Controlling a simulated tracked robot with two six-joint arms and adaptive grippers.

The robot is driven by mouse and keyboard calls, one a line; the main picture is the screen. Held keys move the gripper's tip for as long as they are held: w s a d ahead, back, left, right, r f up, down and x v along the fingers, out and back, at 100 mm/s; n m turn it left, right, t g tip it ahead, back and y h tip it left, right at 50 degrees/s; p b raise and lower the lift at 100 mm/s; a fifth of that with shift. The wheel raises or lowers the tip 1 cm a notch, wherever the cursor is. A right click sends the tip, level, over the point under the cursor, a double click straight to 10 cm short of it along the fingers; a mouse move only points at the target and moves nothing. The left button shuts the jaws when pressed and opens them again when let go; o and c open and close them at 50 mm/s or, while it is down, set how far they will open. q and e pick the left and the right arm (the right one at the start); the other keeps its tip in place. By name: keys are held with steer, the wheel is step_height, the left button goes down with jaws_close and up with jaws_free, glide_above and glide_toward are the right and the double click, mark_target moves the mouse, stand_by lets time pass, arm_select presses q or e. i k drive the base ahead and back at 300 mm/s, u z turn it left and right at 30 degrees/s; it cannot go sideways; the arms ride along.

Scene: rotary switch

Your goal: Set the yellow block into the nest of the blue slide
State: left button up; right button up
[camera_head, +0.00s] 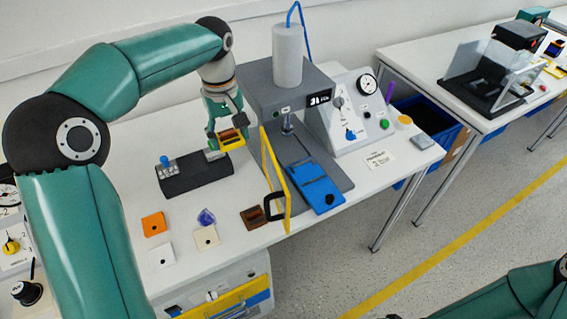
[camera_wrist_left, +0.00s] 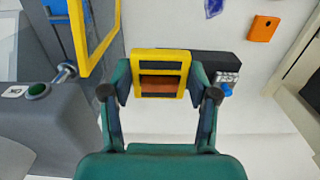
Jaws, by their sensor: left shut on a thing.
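My left gripper (camera_head: 226,132) is shut on the yellow block (camera_head: 232,143) and holds it above the far right end of the dark rack. In the left wrist view the yellow block (camera_wrist_left: 160,54) sits between the fingertips of my left gripper (camera_wrist_left: 160,92); a brown area shows in its face. The blue slide (camera_head: 322,196) lies to the right on the grey press base, its near end toward the table's front edge. The nest cannot be made out clearly. My right gripper is out of view.
A yellow-framed guard (camera_head: 273,168) stands between the block and the blue slide. The grey press (camera_head: 287,92) rises behind the slide. The dark rack (camera_head: 193,179) lies below the gripper. Orange, white and brown pieces lie at the front left.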

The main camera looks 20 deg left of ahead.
mark_target(321, 194)
steer(key=u, duration=0.35)
steer(key=k, duration=1.95)
steer(key=z, duration=0.4)
steer(key=i, duration=2.5)
steer(key=u, duration=0.05)
